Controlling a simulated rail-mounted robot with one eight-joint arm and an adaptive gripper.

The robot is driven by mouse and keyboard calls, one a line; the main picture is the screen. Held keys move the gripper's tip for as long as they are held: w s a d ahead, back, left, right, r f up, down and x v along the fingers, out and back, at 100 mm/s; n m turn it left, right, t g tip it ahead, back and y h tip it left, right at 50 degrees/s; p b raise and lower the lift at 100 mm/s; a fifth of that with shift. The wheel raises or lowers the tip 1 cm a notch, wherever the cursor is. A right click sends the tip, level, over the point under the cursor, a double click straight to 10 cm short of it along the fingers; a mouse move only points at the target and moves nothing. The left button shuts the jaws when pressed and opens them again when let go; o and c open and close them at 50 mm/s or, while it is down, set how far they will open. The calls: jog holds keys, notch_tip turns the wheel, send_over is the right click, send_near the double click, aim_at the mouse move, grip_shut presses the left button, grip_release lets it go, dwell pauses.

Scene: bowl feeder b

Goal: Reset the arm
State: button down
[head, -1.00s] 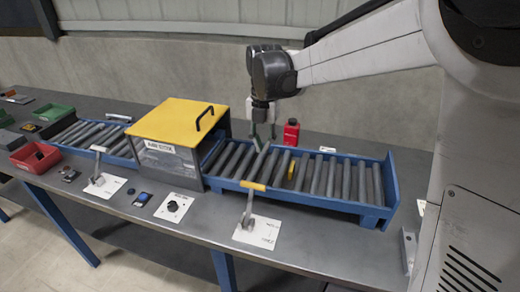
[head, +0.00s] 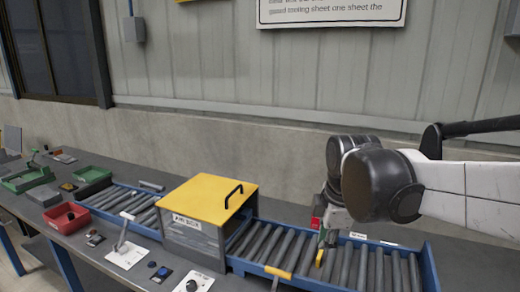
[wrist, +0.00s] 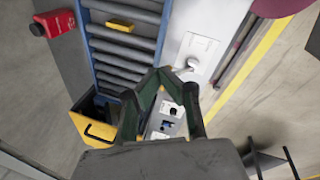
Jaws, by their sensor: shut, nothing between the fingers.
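My gripper (head: 325,240) hangs over the right roller conveyor (head: 430,268), fingers pointing down, seen in front of the red bottle. It is shut and empty. In the wrist view, the dark green fingers of my gripper (wrist: 170,74) meet at the tips, with nothing held between them. My arm reaches in from the right of the head view. A small yellow block (head: 319,258) lies on the rollers near the gripper; it also shows in the wrist view (wrist: 120,25). I cannot tell the exact height of the fingertips above the rollers.
A box with a yellow lid (head: 205,197) and black handle straddles the conveyor. The red bottle (head: 316,212) stands behind the rollers, partly hidden. Red (head: 66,217) and green (head: 28,179) bins are at left. Air above the table is open.

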jog(key=s+d+f+m+t, duration=0.1)
jog(key=s+d+m+t, duration=0.1)
jog(key=s+m, duration=0.5)
jog(key=s+d+f+m+t, duration=0.1)
jog(key=s+d+m+t, duration=0.1)
jog(key=s+m, duration=0.4)
jog(key=shift+s+d+f+m, duration=0.4)
jog(key=shift+d+m, duration=0.25)
jog(key=shift+m, duration=1.55)
